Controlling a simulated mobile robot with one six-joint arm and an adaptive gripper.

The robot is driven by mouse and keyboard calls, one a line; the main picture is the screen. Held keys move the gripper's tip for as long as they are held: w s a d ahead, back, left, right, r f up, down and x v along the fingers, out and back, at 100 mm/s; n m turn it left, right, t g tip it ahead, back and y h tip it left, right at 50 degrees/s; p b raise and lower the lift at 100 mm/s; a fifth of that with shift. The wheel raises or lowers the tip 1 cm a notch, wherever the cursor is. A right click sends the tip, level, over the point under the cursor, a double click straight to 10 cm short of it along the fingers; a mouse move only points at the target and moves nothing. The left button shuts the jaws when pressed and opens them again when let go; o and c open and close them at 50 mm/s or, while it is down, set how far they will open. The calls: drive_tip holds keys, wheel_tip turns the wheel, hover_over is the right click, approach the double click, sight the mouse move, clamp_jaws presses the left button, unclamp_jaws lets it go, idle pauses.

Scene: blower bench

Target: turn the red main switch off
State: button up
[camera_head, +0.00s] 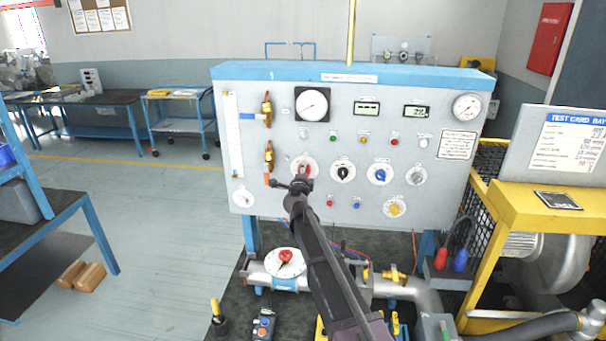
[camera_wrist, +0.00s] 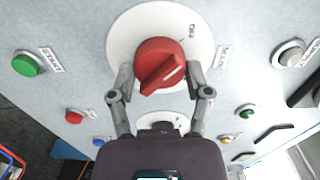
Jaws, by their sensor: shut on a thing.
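The red main switch (camera_head: 304,168) is a round red knob on a white dial, at the left of the middle row of the grey panel. In the wrist view the red knob (camera_wrist: 160,66) fills the upper middle, its raised ridge lying diagonally. The words MAIN and OFF show on or beside its dial (camera_wrist: 128,32). My gripper (camera_wrist: 160,80) has one finger on each side of the knob and is shut on it. In the head view my gripper (camera_head: 303,179) covers the lower part of the switch.
A black knob (camera_head: 343,173), a blue knob (camera_head: 380,174) and a grey knob (camera_head: 415,176) sit to the right. A brass valve with an orange tip (camera_head: 268,158) is close on the left. A red-handled valve (camera_head: 286,257) stands below the panel.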

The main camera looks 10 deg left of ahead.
drive_tip(key=shift+w, duration=0.1)
drive_tip(key=o, duration=1.2)
drive_tip(key=shift+s+a, duration=0.2)
drive_tip(key=shift+s, duration=5.85)
drive_tip(key=shift+d+n+y, duration=0.1)
drive_tip(key=shift+n+y, duration=0.2)
